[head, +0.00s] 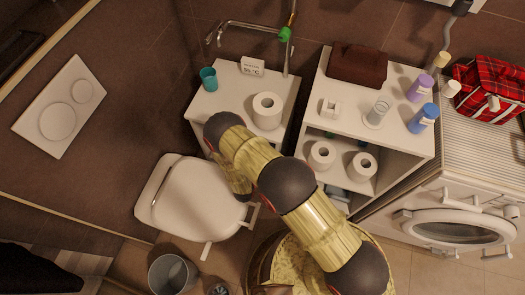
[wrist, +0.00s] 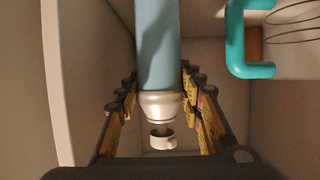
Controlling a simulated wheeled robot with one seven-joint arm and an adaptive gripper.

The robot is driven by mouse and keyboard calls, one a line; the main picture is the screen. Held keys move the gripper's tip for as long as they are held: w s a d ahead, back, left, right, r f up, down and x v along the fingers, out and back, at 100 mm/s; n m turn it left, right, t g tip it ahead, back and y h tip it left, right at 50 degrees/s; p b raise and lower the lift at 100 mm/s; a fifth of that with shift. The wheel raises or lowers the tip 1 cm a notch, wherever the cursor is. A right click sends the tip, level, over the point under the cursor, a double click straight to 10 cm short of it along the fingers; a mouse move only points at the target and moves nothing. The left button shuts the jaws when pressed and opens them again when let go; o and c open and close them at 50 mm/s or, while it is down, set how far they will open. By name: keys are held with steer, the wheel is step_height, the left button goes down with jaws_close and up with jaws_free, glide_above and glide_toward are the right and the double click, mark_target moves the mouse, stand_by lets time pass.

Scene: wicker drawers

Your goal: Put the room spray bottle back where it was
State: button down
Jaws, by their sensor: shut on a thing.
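The room spray bottle (wrist: 158,50), a light blue cylinder with a silver neck and a small pale cap, stands between the fingers in the wrist view. My gripper (wrist: 160,108) is shut on it, with one finger at each side of the neck. The bottle's far end runs out of the top of the picture. In the head view my gripper is mostly hidden beneath my arm, between the toilet and the small white cabinet (head: 228,95). The bottle cannot be made out there.
A teal handle-shaped thing (wrist: 250,50) is close right of the bottle. Pale panels flank the gripper. A toilet (head: 190,195), a white shelf unit (head: 345,120) with bottles and rolls, a washing machine (head: 430,190) and a grey bin (head: 172,275) stand around.

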steer(key=shift+f, duration=0.6)
steer(key=c, duration=1.1)
jaws_free()
step_height(320, 180, up, 10)
steer(key=shift+f, duration=0.1)
